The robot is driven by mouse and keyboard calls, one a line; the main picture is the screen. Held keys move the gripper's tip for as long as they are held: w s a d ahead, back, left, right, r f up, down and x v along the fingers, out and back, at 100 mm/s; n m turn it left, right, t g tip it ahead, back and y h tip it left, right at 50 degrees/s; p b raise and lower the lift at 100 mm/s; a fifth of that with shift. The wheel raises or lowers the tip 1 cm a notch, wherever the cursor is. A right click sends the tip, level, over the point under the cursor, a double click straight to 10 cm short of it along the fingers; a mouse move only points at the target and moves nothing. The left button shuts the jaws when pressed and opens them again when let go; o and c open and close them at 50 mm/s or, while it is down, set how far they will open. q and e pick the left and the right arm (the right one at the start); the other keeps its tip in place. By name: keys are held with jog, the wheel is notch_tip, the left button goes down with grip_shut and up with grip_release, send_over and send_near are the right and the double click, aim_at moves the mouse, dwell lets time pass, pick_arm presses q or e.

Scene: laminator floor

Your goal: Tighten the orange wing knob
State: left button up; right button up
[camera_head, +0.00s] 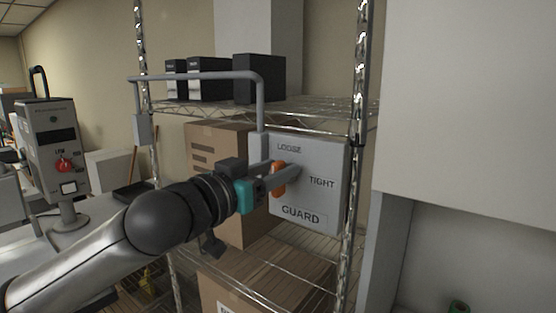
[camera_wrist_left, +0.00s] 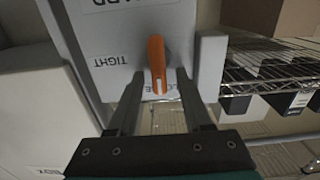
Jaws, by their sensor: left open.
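The orange wing knob (camera_head: 278,182) sits on the face of a light grey guard box (camera_head: 318,205) marked LOOSE, TIGHT and GUARD. In the left wrist view the knob (camera_wrist_left: 157,62) stands lengthwise, its white-marked end over the LOOSE label, with TIGHT off to its left. My left gripper (camera_head: 286,173) is at the box face. Its two fingers (camera_wrist_left: 160,76) are apart, one on each side of the knob, with visible gaps. In the head view the fingers partly hide the knob. My right gripper is not in view.
The box hangs from a grey pipe arm (camera_head: 200,76) in front of a wire shelf (camera_head: 310,108) with black binders (camera_head: 258,79) and cardboard boxes (camera_head: 218,142). A control unit (camera_head: 52,150) with a red knob stands at left. A white cabinet (camera_head: 465,100) is at right.

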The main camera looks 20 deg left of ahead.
pick_arm(q)
jog(key=shift+w+d, duration=0.15)
jog(key=shift+w, duration=0.2)
jog(key=c, duration=0.8)
jog(key=shift+f, duration=0.1)
jog(key=shift+f, duration=0.1)
